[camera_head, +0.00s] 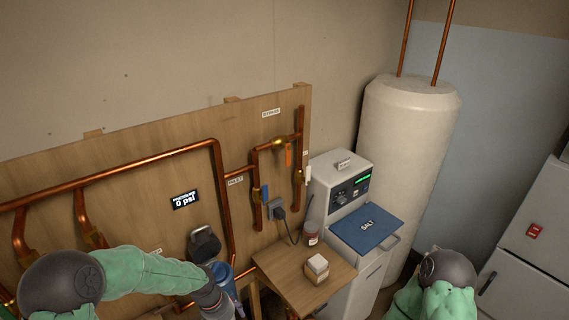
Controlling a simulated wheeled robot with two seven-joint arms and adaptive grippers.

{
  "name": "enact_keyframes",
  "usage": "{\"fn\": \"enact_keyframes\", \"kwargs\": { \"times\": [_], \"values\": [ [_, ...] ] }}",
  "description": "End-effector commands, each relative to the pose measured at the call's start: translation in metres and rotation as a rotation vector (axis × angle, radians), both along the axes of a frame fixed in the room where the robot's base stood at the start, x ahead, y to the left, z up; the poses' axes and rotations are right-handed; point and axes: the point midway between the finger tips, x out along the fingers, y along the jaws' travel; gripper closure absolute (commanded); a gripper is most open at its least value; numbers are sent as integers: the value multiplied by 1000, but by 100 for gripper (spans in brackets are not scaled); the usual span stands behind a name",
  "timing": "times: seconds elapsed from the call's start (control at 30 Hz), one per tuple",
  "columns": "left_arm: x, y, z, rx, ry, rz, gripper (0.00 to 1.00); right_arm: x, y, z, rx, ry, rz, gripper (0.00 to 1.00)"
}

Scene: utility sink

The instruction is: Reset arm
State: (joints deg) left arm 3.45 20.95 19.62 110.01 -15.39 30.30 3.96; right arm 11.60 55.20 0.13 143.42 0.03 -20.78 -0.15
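My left arm comes in from the lower left in a green sleeve, and its dark wrist reaches the bottom edge beside a blue cylinder (222,273). My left gripper (222,311) is mostly cut off by the bottom edge, so its fingers cannot be made out. My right arm shows only as a dark joint and green sleeve at the lower right, in front of the white cabinet and tank. My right gripper is out of view.
A small wooden shelf (275,262) holds a box (317,268) and a jar (311,233). A softener with a blue SALT lid (367,228) and a tall tank (400,150) stand right.

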Motion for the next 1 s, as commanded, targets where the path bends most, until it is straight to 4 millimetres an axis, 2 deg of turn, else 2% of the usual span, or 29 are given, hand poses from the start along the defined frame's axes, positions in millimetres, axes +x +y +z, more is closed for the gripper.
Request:
{"fn": "enact_keyframes", "kwargs": {
  "times": [0.03,0.1,0.3,0.43,0.5,0.63,0.77,1.0],
  "values": [
    [-15,-9,-42,-26,21,14,15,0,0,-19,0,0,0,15],
    [-31,-22,-82,-61,26,42,15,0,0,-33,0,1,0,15],
    [-84,-47,-180,-127,41,149,15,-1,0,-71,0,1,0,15],
    [-119,-57,-228,-141,49,219,15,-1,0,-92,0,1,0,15],
    [-135,-59,-246,-140,49,250,15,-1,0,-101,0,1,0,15],
    [-154,-61,-265,-133,48,289,15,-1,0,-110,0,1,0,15],
    [-162,-61,-270,-130,46,304,15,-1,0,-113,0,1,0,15],
    [-162,-61,-269,-129,44,306,15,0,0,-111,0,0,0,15]
  ]
}}
